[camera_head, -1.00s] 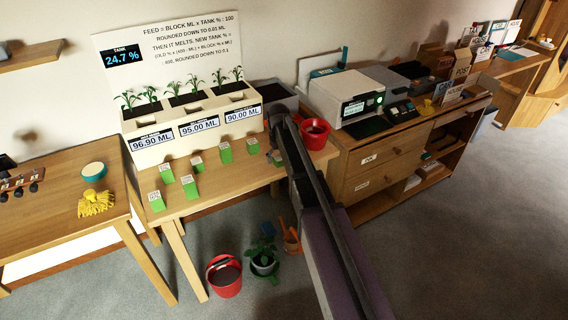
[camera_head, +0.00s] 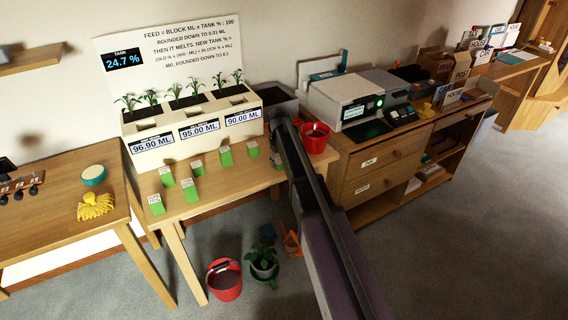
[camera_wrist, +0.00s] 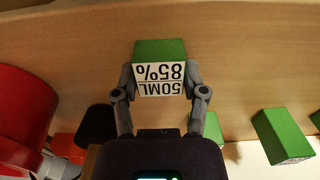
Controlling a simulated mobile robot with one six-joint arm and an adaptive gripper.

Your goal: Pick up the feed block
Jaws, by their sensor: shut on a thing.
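A green feed block (camera_wrist: 160,50) with a white label reading "50ML 85%", upside down in the wrist view, sits between the two fingers of my gripper (camera_wrist: 160,78). The fingers are shut on its sides. I cannot tell whether it touches the wooden surface behind it. In the head view my arm hides the gripper, and a bit of green shows beside the arm at the table's right end. More green blocks with white tops (camera_head: 225,157) stand apart on the table (camera_head: 232,181).
A white planter box (camera_head: 165,152) labelled 96.90, 95.00 and 90.00 ML stands behind the blocks. The tank display (camera_head: 123,59) reads 24.7 %. A red pot (camera_head: 315,143) stands right of my arm, close to the gripper. A red bucket (camera_head: 224,284) stands on the floor.

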